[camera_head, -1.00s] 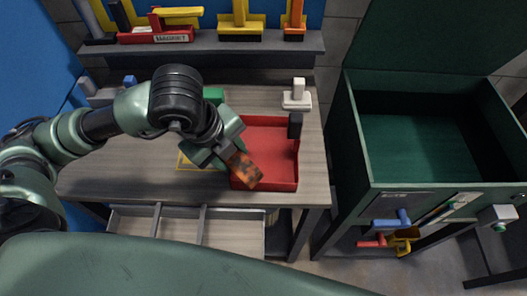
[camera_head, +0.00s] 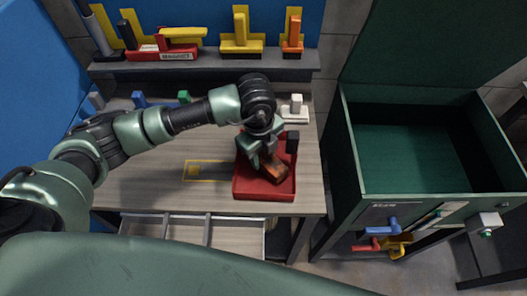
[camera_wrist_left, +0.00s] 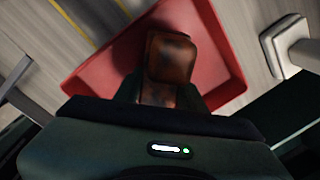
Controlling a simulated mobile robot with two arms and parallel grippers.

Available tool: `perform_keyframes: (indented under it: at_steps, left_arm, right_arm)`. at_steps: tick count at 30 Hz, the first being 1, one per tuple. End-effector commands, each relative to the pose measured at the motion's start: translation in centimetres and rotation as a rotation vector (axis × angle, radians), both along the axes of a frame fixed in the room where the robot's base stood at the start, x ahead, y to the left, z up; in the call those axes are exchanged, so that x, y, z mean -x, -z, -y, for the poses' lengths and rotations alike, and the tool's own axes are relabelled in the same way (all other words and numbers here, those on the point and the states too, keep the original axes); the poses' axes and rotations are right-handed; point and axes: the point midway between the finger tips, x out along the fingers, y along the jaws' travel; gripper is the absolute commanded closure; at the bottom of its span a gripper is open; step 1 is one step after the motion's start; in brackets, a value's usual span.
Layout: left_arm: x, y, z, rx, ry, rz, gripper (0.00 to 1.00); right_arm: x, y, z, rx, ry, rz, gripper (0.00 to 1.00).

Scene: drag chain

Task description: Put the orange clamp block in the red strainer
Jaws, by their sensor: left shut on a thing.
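The orange clamp block (camera_head: 271,172) is a rusty orange-brown piece. My left gripper (camera_head: 262,160) is shut on it and holds it over the inside of the red strainer (camera_head: 244,189), a red square tray with a black handle block at its right side. In the left wrist view the block (camera_wrist_left: 172,58) sits between the fingers, with the red strainer (camera_wrist_left: 100,72) around and behind it. I cannot tell whether the block touches the strainer floor. My right gripper is not in view.
A yellow-outlined rectangle (camera_head: 205,162) is on the table left of the strainer. A white block (camera_head: 295,113) stands behind it. A shelf (camera_head: 200,66) with several tools is at the back. A green open chest (camera_head: 350,150) stands to the right. An open drawer (camera_head: 185,230) is below the table.

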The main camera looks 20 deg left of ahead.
Motion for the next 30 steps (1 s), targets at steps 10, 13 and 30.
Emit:
perform_keyframes:
  at_steps: [10,13,30]
  left_arm:
    - [-0.2,1.6,0.1,-0.039,0.001,-0.077,1.00]
    - [-0.2,1.6,0.1,-0.039,0.001,-0.076,1.00]
    - [-0.2,1.7,0.1,-0.039,0.001,-0.076,0.38]
  right_arm:
    - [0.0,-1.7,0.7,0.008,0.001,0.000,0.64]
    - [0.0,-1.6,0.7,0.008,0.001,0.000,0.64]
    - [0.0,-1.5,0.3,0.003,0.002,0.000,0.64]
